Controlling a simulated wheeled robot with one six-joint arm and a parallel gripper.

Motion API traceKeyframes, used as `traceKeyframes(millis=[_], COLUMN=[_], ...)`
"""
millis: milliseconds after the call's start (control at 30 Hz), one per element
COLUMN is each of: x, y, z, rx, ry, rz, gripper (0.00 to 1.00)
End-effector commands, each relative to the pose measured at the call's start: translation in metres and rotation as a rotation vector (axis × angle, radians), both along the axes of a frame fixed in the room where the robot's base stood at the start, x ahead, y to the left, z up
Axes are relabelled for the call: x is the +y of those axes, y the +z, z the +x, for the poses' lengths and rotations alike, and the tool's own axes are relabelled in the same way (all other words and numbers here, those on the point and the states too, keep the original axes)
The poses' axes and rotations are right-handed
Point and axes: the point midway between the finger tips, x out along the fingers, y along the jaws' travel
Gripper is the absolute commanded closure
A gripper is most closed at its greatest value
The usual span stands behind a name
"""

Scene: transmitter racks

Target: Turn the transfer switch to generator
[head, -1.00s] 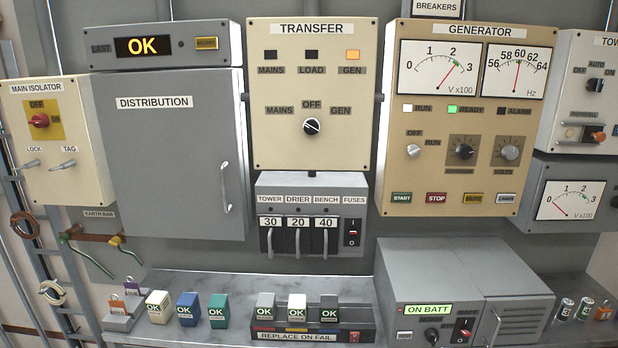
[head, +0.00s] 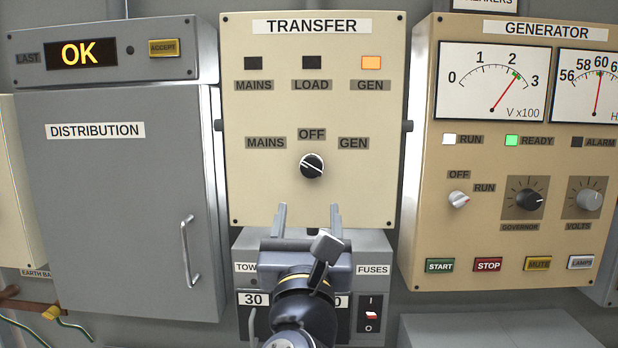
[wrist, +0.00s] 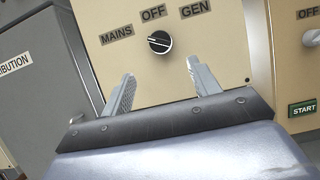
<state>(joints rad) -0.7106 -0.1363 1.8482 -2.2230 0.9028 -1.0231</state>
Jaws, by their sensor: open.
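The transfer switch (head: 312,166) is a round black knob on the cream TRANSFER panel (head: 245,190), with MAINS marked at its left, OFF above and GEN at its right. Its white line slants from upper left to lower right. The knob also shows in the wrist view (wrist: 159,42). The amber GEN lamp (head: 371,63) is lit; the MAINS lamp (head: 253,63) and LOAD lamp (head: 312,62) are dark. My gripper (head: 308,210) is open and empty, below the knob in the picture and apart from it. In the wrist view its two fingers (wrist: 163,75) point up toward the knob.
The grey DISTRIBUTION cabinet (head: 110,200) with its handle (head: 189,252) stands at the left. The GENERATOR panel (head: 480,215), with READY lit green, is at the right. The fuse box (head: 375,248) is below, partly hidden by my arm. The panel around the knob is clear.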

Motion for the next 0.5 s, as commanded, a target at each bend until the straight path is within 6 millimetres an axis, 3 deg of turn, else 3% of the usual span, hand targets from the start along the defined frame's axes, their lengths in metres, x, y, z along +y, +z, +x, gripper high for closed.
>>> traceKeyframes(millis=[500], x=[-0.004], y=[0.034], z=[0.080], rx=[0.002], ry=[-0.004], rz=[0.001], gripper=[0.42])
